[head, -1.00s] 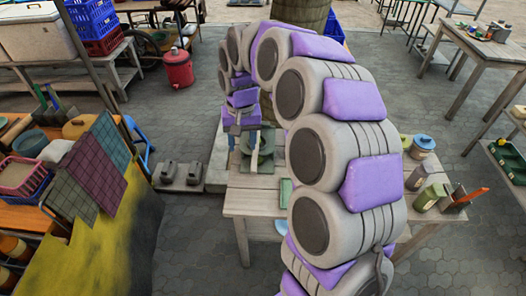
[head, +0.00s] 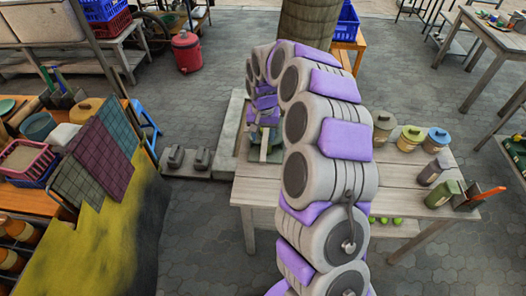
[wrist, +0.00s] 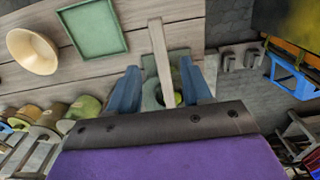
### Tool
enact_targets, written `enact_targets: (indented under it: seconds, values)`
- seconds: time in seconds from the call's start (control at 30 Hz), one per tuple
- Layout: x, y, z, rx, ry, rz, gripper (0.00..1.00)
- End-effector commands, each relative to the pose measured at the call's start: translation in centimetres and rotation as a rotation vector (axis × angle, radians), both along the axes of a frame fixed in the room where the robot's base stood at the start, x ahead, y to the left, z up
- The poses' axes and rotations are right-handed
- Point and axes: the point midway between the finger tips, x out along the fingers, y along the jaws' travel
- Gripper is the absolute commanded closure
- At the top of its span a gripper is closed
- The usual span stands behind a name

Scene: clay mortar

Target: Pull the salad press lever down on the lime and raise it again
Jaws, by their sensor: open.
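The press (wrist: 150,100), grey-green, stands at the table's left side in the head view, partly hidden by my arm; its base (head: 255,132) shows there. Its pale lever (wrist: 158,45) is a long bar that runs between my two blue fingers in the wrist view. A bit of the green lime (wrist: 178,98) shows beside the lever at the press, mostly hidden. My gripper (wrist: 160,72) is open, with one finger on each side of the lever. I see gaps between the lever and the fingers and cannot tell their depth.
A green square tray (wrist: 91,31) and a cream bowl (wrist: 33,51) lie on the wooden table (head: 415,175). Lidded jars (head: 411,138) and bottles stand at its right side. Grey weights (head: 188,158) sit left of the table.

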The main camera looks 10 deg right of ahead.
Motion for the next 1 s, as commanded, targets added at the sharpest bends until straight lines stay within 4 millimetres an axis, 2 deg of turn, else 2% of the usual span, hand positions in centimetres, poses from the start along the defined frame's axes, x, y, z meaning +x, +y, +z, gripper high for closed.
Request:
enact_targets:
  seconds: [0.03, 0.2, 0.4, 0.6, 0.87, 1.0]
  values:
    - [-0.1, 0.0, -1.3, 0.000, 0.004, 0.000, 0.51]
    - [-0.1, 0.1, -4.4, 0.000, 0.002, 0.002, 0.51]
    - [-0.1, 0.1, -7.1, 0.001, 0.002, 0.002, 0.51]
    - [0.0, 0.1, -8.1, 0.000, 0.000, 0.001, 0.51]
    - [0.0, 0.0, -8.1, 0.000, -0.001, 0.001, 0.51]
    - [0.0, 0.0, -8.1, 0.000, -0.001, 0.001, 0.64]
